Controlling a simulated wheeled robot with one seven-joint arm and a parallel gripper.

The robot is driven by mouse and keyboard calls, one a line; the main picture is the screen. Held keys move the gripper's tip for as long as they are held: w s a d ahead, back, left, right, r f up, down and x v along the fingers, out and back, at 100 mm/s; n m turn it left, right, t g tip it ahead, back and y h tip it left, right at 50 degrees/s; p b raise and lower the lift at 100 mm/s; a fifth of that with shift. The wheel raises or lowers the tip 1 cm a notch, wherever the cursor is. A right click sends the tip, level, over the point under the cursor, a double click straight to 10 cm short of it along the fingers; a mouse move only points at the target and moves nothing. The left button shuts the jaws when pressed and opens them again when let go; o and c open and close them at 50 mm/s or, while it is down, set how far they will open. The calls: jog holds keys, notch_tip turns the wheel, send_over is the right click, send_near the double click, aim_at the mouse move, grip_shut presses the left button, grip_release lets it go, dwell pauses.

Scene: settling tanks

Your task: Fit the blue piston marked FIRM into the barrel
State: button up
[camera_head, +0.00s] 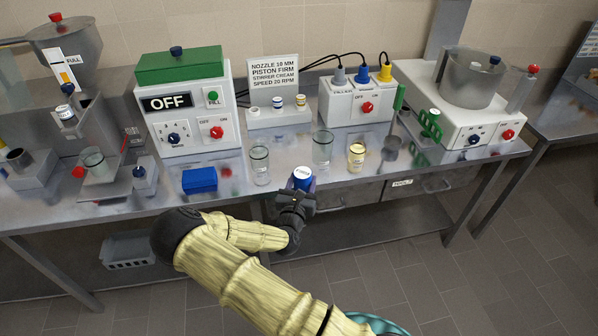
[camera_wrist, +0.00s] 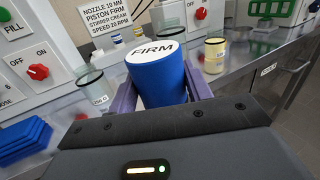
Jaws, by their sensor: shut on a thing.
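The blue piston (camera_head: 302,182) has a white top marked FIRM, which is readable in the wrist view (camera_wrist: 158,78). My gripper (camera_head: 297,194) is shut on it, with a purple finger on each side. It is held upright near the front edge of the steel bench (camera_head: 338,184), right of the middle of the head view. A grey open tube (camera_head: 18,157) is set in a grey block at the far left of the bench. I cannot tell whether this tube is the barrel. It lies far to the left of my gripper.
Clear jars (camera_head: 260,166) and a cream-filled jar (camera_head: 357,156) stand just behind the piston. A blue block (camera_head: 200,180) lies to the left. A white control box (camera_head: 185,115) reads OFF. A sign (camera_head: 273,75) lists PISTON FIRM. The floor in front is open.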

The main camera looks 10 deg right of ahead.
jog(key=s+f+n+t+y, duration=0.1)
jog(key=s+f+n+y, duration=0.3)
jog(key=s+f+y, duration=0.3)
jog(key=s+f, duration=0.5)
jog(key=f, duration=0.1)
jog(key=shift+n+t+y, duration=0.3)
jog(key=shift+n, duration=0.1)
jog(key=shift+w+d+f, duration=0.1)
jog(key=shift+d, duration=0.05)
